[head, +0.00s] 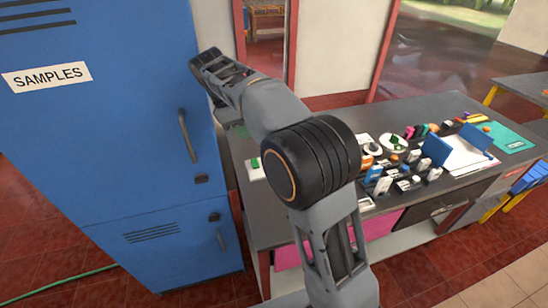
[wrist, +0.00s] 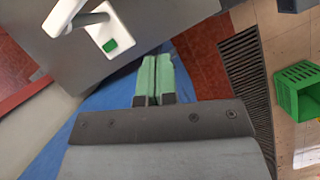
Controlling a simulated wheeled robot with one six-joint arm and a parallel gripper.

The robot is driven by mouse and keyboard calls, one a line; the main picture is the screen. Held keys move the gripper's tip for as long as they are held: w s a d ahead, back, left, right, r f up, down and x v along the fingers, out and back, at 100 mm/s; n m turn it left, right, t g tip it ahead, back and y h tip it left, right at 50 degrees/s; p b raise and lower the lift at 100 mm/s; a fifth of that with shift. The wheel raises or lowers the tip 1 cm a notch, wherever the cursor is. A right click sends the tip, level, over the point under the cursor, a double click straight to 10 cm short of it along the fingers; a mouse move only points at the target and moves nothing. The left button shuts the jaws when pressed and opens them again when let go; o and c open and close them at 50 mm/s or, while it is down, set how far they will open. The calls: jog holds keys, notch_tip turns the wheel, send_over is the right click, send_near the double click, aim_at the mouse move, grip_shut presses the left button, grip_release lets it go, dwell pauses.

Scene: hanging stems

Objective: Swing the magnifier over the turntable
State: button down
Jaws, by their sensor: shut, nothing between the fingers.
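My gripper (wrist: 154,78) has its two pale green fingers together with nothing between them. In the head view the far end of my arm reaches up in front of the blue cabinet, and the fingers cannot be made out there. A white stand with a green square (wrist: 108,38) and a white arm shows at the upper left of the wrist view, apart from the fingers; it may be the magnifier, but I cannot tell. A white round piece with a green top (head: 393,143) on the bench may be the turntable; it is too small to be sure.
The blue cabinet (head: 90,140) labelled SAMPLES stands at the left. The grey bench (head: 440,108) carries several small items, blue panels and white sheets (head: 468,156). A green crate (wrist: 297,92) stands on the floor at the right of the wrist view.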

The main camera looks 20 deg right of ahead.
jog(key=s+d+f+p, duration=0.1)
jog(key=s+d+f, duration=0.1)
jog(key=d+f, duration=0.5)
jog(key=shift+s+f, duration=0.25)
jog(key=shift+f, duration=0.85)
jog(key=shift+d, duration=0.15)
